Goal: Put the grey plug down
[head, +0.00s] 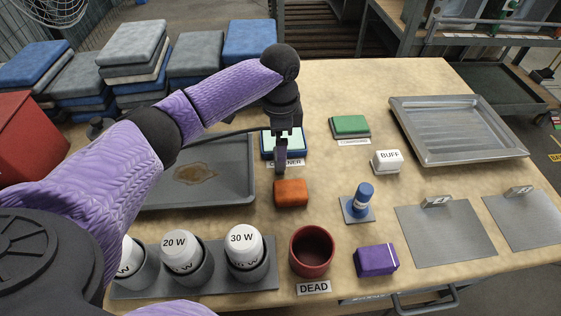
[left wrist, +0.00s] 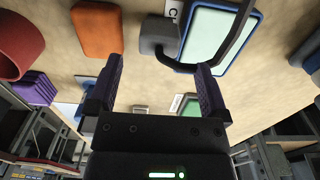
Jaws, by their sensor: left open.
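The grey plug (left wrist: 158,35) shows in the left wrist view as a grey block just beyond my left fingertips. It is beside the charger pad (left wrist: 222,38), which has a pale green top and a blue rim. A dark cable (left wrist: 240,45) curves across the pad. My left gripper (left wrist: 159,66) is open, its fingers apart with nothing between them. In the head view the left gripper (head: 281,163) points down in front of the charger pad (head: 297,142), and I cannot make out the plug there. My right gripper is not in view.
An orange block (head: 291,193) lies just in front of the left gripper. A grey tray (head: 240,180) is to the left, a red cup (head: 312,250) and cup rack (head: 208,290) in front. A blue bottle (head: 362,195) and metal tray (head: 410,125) are to the right.

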